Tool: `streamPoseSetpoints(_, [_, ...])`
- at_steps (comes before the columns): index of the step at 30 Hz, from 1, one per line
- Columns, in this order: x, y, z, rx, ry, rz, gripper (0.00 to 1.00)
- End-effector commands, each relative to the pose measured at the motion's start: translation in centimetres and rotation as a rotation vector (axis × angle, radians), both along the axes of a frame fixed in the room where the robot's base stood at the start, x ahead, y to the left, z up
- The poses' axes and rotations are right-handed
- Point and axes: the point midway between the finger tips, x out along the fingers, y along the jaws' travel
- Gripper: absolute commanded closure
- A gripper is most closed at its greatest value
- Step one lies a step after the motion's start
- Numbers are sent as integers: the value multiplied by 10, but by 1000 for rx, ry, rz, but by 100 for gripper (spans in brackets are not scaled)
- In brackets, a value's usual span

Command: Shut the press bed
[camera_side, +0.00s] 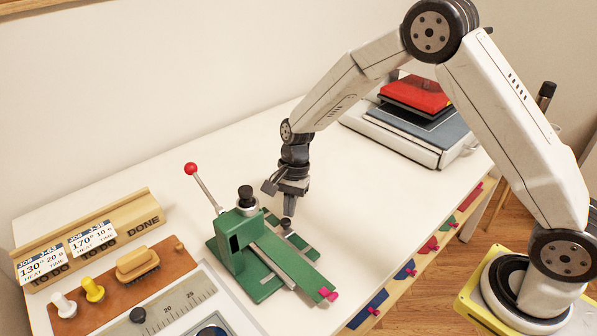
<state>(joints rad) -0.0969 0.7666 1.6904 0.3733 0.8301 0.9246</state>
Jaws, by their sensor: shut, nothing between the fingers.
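The green press (233,246) stands on the white table, with a black knob on top and a lever ending in a red ball. Its bed, a long green and grey slide (290,266), sticks out of the press toward the front right. A pink tab (328,294) is at the bed's outer end. My gripper (286,223) is shut and empty, pointing down just right of the press head and behind the bed. I cannot tell whether its tip touches anything.
A wooden rack (90,243) with job cards is at left. A brown board (118,288) with knobs and a brush lies before it. A heat press with a red top (415,94) stands at back right. Coloured drawers with pink tabs line the table's front edge. The table's middle is clear.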

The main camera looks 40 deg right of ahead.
Motion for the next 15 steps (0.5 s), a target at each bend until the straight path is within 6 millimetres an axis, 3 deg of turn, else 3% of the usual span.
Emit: streamPoseSetpoints(15, [3, -5, 1, 0, 0, -2, 100])
